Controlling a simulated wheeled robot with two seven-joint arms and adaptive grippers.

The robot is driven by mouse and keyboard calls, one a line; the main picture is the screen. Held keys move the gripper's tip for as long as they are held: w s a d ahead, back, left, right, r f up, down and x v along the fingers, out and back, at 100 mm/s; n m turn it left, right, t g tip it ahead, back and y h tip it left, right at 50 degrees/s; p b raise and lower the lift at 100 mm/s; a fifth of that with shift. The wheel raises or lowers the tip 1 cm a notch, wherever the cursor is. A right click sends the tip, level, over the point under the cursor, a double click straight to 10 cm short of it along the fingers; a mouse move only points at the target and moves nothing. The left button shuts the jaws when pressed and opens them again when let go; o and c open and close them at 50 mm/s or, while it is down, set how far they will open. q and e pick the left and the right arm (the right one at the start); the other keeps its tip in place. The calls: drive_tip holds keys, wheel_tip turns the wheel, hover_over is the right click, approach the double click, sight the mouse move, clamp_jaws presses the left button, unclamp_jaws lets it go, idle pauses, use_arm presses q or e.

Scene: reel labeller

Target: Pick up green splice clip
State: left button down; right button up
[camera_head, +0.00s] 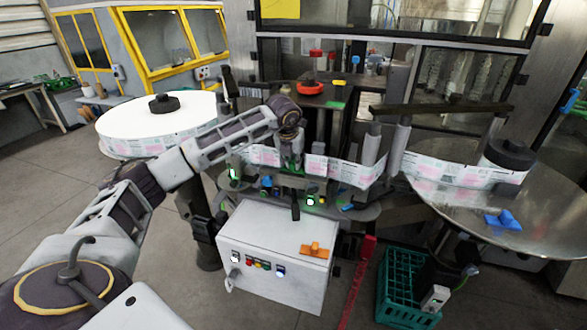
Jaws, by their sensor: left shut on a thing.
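My left arm reaches in from the left, and my left gripper (291,163) points down in front of the label web at the middle of the machine. It is shut on a small green thing, which looks like the green splice clip (298,166); the fingers hide most of it. A flat green piece (336,105) lies farther back on the dark machine top. My right gripper is not in view.
A white reel (160,118) stands at the left, and a round metal table (470,185) with a blue clip (503,219) at the right. An orange clip (316,250) lies on the white control box (275,245). A green crate (402,292) stands on the floor.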

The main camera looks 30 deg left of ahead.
use_arm(q)
drive_tip(key=shift+r, duration=0.2)
drive_tip(key=shift+r, duration=0.9)
wheel_tip(320, 180, up, 26)
drive_tip(key=b, duration=0.2)
idle(0.4)
drive_tip(key=shift+f, duration=0.15)
idle(0.3)
